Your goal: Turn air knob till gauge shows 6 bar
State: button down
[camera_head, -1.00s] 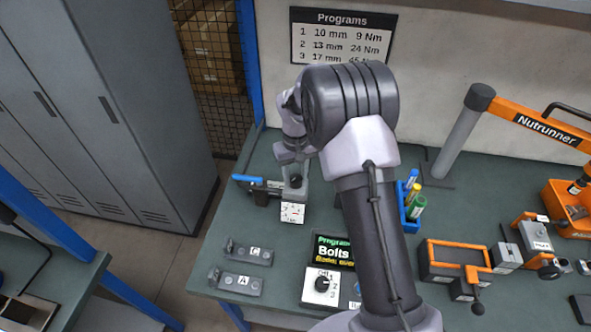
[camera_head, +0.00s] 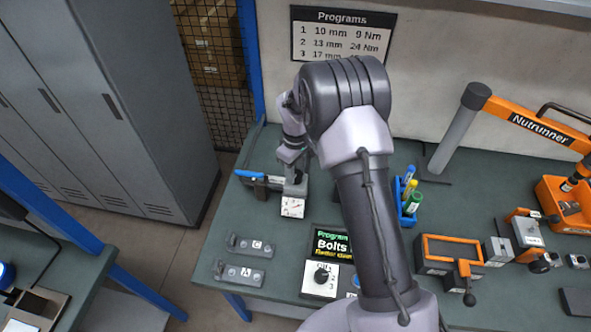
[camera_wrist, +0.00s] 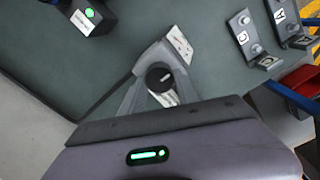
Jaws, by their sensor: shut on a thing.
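The air unit stands at the table's left back, with a blue part (camera_head: 250,174) on its left. Its white gauge (camera_head: 292,207) faces forward; the reading is too small to make out. In the wrist view, the gauge (camera_wrist: 180,44) is seen at a steep angle, just beyond the round black knob (camera_wrist: 159,79). My gripper (camera_head: 293,180) is over the unit from above. In the wrist view, my gripper (camera_wrist: 158,92) has its two grey fingers on either side of the knob, shut on it. In the head view the fingers mostly hide the knob.
Brackets C (camera_head: 250,245) and A (camera_head: 239,272) lie in front of the unit. A program display (camera_head: 332,243) and selector knob box (camera_head: 320,280) are to the right of them. A blue pen holder (camera_head: 408,214) and orange-framed box (camera_head: 452,249) stand right of my arm.

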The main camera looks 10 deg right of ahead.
aim_at(296, 173)
dwell(0.4)
jog(key=c, duration=0.9)
grip_release()
notch_tip(296, 173, up, 17)
jog(key=p, duration=0.3)
jog(key=shift+r+p, duration=0.2)
jog(key=shift+p, duration=0.2)
